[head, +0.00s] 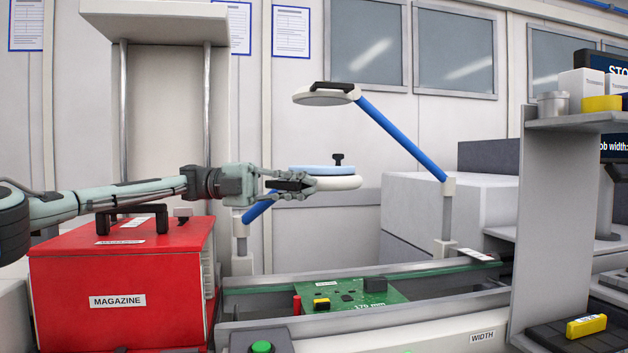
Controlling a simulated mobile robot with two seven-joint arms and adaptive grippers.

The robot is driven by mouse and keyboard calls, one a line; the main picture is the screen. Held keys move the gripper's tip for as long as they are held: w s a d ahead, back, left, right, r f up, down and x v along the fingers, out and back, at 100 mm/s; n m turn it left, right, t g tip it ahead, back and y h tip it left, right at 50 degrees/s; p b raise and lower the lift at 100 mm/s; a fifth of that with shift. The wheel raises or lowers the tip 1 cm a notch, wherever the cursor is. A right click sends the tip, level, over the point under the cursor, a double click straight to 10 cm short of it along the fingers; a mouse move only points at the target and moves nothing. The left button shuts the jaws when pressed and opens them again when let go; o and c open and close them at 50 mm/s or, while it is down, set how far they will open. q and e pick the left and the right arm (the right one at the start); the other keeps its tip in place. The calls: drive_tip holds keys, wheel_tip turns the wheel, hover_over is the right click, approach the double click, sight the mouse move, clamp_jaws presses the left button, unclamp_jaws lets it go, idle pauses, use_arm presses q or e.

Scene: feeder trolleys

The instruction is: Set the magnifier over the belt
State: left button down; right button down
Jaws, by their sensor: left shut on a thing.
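The magnifier (334,184) is a round head with a white rim, a pale blue top and a small black knob. A blue arm (258,209) runs down left from behind my gripper to a grey post. My left gripper (308,184) comes in from the left and is shut on the near left side of the head, covering part of it. In the head view the magnifier appears well above the belt (446,267), roughly level. I cannot tell its exact depth over the belt. My right gripper is not in view.
A green circuit board (348,297) lies on the belt. A second round head (326,96) on a blue arm hangs higher up, from a post on the right. A red magazine box (120,285) stands under my left arm. A grey shelf (560,200) borders the right.

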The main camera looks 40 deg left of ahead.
use_arm(q)
drive_tip(key=shift+s+a+r, duration=0.1)
drive_tip(key=shift+s+a, duration=0.05)
drive_tip(key=shift+s, duration=0.1)
drive_tip(key=c, duration=1.5)
unclamp_jaws()
drive_tip(key=shift+c, duration=0.2)
drive_tip(key=v, duration=1.2)
drive_tip(key=shift+w, duration=0.1)
